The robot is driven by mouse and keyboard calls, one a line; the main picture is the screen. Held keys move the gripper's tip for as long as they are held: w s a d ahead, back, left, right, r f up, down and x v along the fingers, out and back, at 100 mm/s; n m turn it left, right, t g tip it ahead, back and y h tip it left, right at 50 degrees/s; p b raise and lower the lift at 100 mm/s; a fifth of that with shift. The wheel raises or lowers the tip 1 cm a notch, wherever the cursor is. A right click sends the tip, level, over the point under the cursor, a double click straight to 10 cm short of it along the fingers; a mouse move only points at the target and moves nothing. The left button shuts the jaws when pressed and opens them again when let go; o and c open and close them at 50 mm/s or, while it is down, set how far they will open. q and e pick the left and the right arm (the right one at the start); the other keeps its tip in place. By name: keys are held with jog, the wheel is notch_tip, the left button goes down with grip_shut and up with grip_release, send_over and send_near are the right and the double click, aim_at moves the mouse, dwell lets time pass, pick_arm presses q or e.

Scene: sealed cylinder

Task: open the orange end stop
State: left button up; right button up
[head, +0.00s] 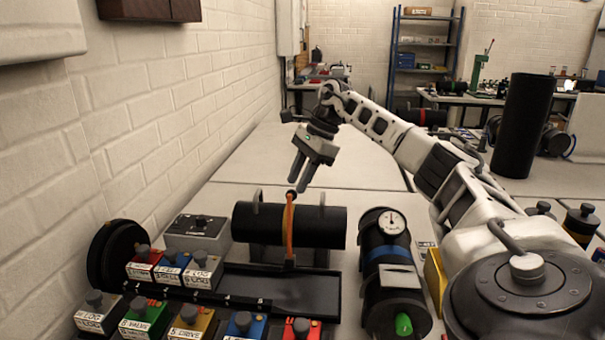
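The cylinder rests on a stand above a black tray (310,290). My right gripper (298,184) points down just above the knob, its two dark fingers apart with a narrow gap and nothing seen between them. I cannot tell whether a fingertip touches the knob. My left gripper is out of view.
Several coloured labelled blocks (145,318) and a grey box (197,232) are at the left and front. A tall black cylinder (522,125) stands behind my arm.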

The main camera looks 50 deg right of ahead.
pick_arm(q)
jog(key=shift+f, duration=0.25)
pick_arm(e)
jog(key=shift+g, duration=0.7)
jog(key=f, duration=0.1)
jog(key=a+f, duration=0.1)
jog(key=f, duration=0.2)
jog(key=shift+s+a, duration=0.15)
jog(key=shift+s, duration=0.2)
pick_arm(q)
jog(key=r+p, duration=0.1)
jog(key=p, duration=0.3)
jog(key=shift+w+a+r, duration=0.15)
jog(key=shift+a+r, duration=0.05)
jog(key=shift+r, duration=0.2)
pick_arm(e)
jog(key=s+d+r, duration=0.1)
jog(key=d+r, duration=0.2)
jog(key=r, duration=0.6)
jog(key=s+d+r+t, duration=0.1)
jog(key=s+d+r, duration=0.1)
jog(key=r, duration=0.7)
jog(key=shift+s+d+r, duration=0.2)
jog(key=shift+d, duration=0.7)
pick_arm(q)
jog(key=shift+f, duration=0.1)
